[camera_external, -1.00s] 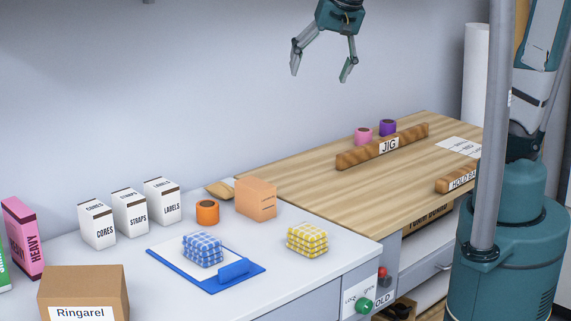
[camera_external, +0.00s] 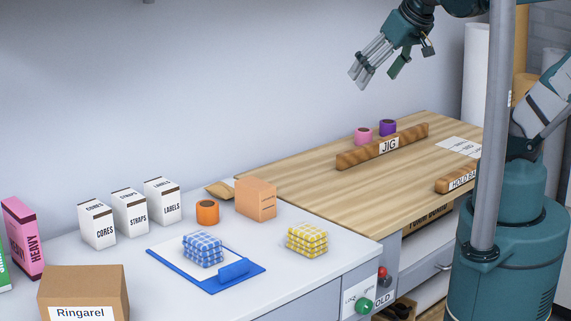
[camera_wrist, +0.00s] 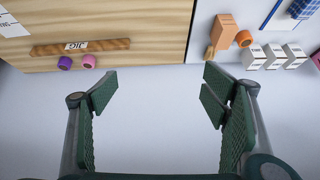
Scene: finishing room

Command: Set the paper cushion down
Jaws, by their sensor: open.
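Two checked cushion-like packs are in the external view. The blue-and-white one (camera_external: 203,249) lies on a white sheet on the blue clipboard (camera_external: 219,283). The yellow-and-white one (camera_external: 307,240) lies on the white counter to its right. I cannot tell which is the paper cushion. My gripper (camera_external: 380,72) is open and empty, high above the wooden table and well apart from both packs. In the wrist view its fingers (camera_wrist: 158,95) are spread with only pale wall between them. The blue pack (camera_wrist: 303,8) shows there at the top right, partly cut off; the yellow pack is out of that view.
The wooden table (camera_external: 310,170) carries the JIG bar (camera_external: 365,153), with pink (camera_external: 363,136) and purple (camera_external: 388,128) rolls behind it. On the counter stand an orange roll (camera_external: 207,212), an orange box (camera_external: 256,199), several white boxes and the Ringarel carton (camera_external: 83,292).

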